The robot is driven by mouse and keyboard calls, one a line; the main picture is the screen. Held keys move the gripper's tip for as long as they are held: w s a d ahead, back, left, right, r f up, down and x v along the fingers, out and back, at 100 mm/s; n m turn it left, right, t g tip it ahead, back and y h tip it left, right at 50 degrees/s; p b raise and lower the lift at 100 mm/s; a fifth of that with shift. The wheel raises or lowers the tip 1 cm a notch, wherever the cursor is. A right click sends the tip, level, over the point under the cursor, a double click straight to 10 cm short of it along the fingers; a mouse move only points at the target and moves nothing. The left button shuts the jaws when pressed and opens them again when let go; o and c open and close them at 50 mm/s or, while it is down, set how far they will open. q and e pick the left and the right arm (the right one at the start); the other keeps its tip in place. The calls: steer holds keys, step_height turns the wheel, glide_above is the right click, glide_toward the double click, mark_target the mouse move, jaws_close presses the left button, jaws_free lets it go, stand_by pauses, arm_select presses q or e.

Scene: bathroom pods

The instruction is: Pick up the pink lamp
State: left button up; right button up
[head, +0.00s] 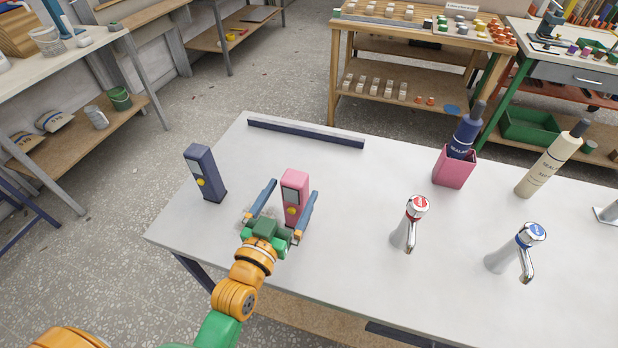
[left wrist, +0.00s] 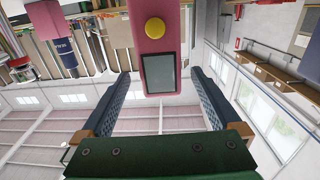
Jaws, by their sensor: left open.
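The pink lamp (head: 295,197) is an upright box with a dark panel and a yellow button, standing on the white table. My left gripper (head: 289,197) is open, with one finger on each side of the lamp in the head view. In the left wrist view the lamp (left wrist: 152,38) shows between and beyond the two open fingers (left wrist: 160,85), with its yellow button and grey panel facing the camera. I cannot tell if a finger touches it. My right gripper is not in view.
A dark blue lamp (head: 205,172) stands to the left. A dark bar (head: 305,133) lies along the back edge. Two taps, red-topped (head: 410,222) and blue-topped (head: 517,250), stand to the right. A pink holder (head: 454,168) with a blue sealant tube and a cream tube (head: 552,162) stand further right.

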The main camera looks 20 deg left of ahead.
mark_target(300, 172)
arm_select(q)
steer(key=shift+w+r, duration=0.1)
steer(key=shift+w, duration=0.3)
steer(key=shift+w+r, duration=0.2)
steer(key=shift+r, duration=0.05)
steer(key=shift+w+d+r+p, duration=0.1)
steer(key=shift+w+r+p, duration=0.2)
steer(key=shift+w+p, duration=0.45)
steer(key=w, duration=0.2)
steer(key=w+f, duration=0.1)
steer(key=shift+w+d, duration=0.1)
steer(key=shift+w, duration=0.25)
steer(key=shift+s+r, duration=0.15)
steer(key=shift+s, duration=0.1)
steer(key=c, duration=0.8)
steer(key=shift+w, duration=0.1)
jaws_close()
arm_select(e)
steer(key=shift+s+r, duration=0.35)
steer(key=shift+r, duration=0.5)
